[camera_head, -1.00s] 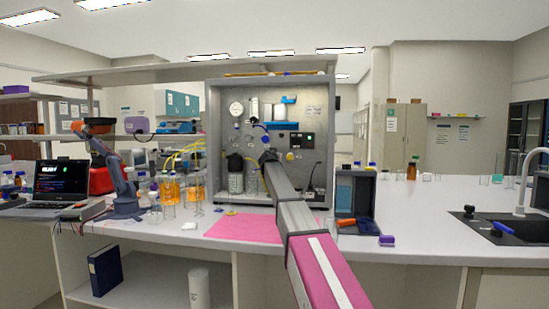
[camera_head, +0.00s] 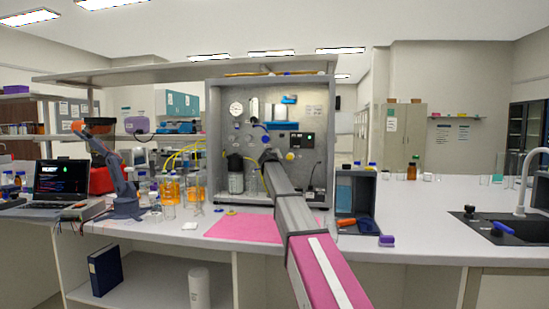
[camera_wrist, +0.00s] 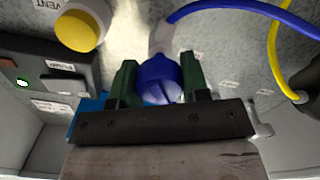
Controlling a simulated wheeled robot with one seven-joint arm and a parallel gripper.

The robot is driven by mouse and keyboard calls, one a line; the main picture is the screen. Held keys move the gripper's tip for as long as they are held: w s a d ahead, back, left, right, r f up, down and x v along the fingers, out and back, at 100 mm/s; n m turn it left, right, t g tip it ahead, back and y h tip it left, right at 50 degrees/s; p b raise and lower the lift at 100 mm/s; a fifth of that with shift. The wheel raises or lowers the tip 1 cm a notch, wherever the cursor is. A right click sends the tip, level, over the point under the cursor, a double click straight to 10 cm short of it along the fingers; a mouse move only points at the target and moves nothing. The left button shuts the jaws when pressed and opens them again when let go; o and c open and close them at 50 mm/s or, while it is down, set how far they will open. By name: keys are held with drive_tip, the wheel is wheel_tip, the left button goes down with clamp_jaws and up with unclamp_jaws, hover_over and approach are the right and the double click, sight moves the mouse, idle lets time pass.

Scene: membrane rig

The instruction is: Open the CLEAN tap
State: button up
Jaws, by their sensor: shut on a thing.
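A blue tap knob (camera_wrist: 159,80) on the grey panel sits between the two dark green fingers of my gripper (camera_wrist: 158,88) in the wrist view. The fingers are shut on the knob from both sides. A pale fitting and a blue tube lead away behind it. The knob's label is not readable, so I cannot tell if it is the CLEAN tap. In the head view my gripper is at the lower middle of the rig panel (camera_head: 315,110), and the arm largely hides it and the knob.
A yellow VENT knob (camera_wrist: 80,27) and a dark PUMP switch box (camera_wrist: 45,75) are beside the gripper in the wrist view. A yellow tube (camera_wrist: 275,50) runs close by on the other side. A pink mat (camera_head: 240,228) lies on the bench before the rig.

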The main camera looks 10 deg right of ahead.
drive_tip(key=n, duration=0.5)
drive_tip(key=shift+n, duration=0.3)
drive_tip(key=n, duration=0.5)
drive_tip(key=shift+n, duration=0.3)
drive_tip(key=o, duration=0.9)
drive_tip(key=shift+o, duration=0.2)
drive_tip(key=shift+s+a, duration=0.1)
drive_tip(key=shift+s, duration=0.05)
drive_tip(key=v, duration=1)
drive_tip(key=shift+s, duration=0.3)
drive_tip(key=shift+a, duration=0.1)
